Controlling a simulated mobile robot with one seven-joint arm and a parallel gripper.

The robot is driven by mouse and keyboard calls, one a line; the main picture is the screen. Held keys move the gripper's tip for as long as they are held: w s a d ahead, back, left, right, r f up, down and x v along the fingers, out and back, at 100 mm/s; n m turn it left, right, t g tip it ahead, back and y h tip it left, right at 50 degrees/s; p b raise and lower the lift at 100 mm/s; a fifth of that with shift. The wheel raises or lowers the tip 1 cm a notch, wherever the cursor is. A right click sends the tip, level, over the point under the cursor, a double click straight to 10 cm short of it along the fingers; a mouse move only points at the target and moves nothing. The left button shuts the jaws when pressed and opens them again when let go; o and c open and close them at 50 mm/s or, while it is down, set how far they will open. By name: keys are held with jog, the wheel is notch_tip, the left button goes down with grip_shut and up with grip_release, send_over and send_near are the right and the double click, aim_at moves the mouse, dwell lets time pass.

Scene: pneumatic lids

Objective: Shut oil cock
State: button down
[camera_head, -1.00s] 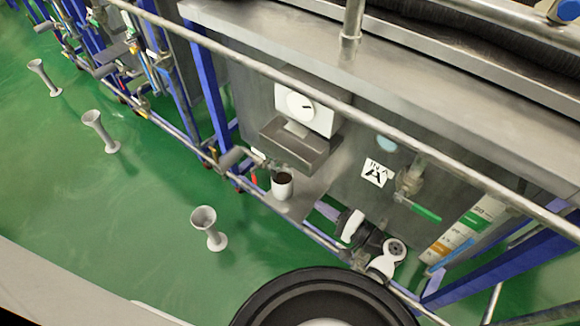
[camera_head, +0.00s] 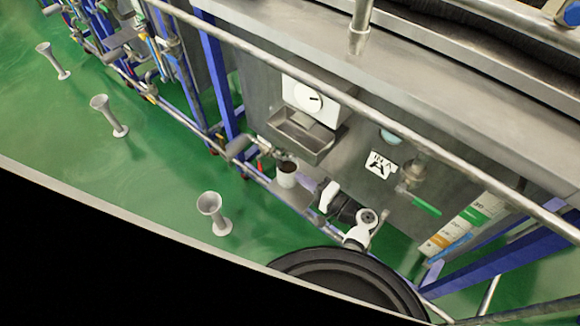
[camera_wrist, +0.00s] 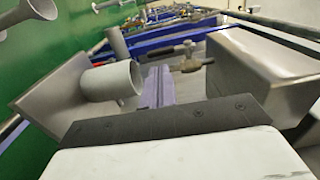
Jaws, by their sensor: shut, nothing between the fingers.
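A cock with a red handle (camera_head: 260,165) sits on a short pipe just left of and above a white cup (camera_head: 287,174) with dark contents in the head view. A brass-coloured cock body (camera_wrist: 190,66) shows ahead in the wrist view, beyond the cup (camera_wrist: 112,81); its handle is not clear there. A second valve with a green handle (camera_head: 426,206) is on the tank front at right. I cannot tell by a label which is the oil cock. My gripper (camera_head: 301,180) has its purple fingers together and empty, close to the right of the cup. The fingers (camera_wrist: 158,78) point ahead in the wrist view.
A steel tray (camera_head: 301,139) under a white dial (camera_head: 308,98) overhangs the cock; it fills the right of the wrist view (camera_wrist: 265,75). A long handrail (camera_head: 385,118) crosses in front of the tank. Grey stands (camera_head: 213,213) are on the open green floor.

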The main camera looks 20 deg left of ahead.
jog(key=p+x, duration=0.1)
jog(key=x, duration=0.4)
jog(key=shift+a, duration=0.15)
jog(key=shift+f, duration=0.15)
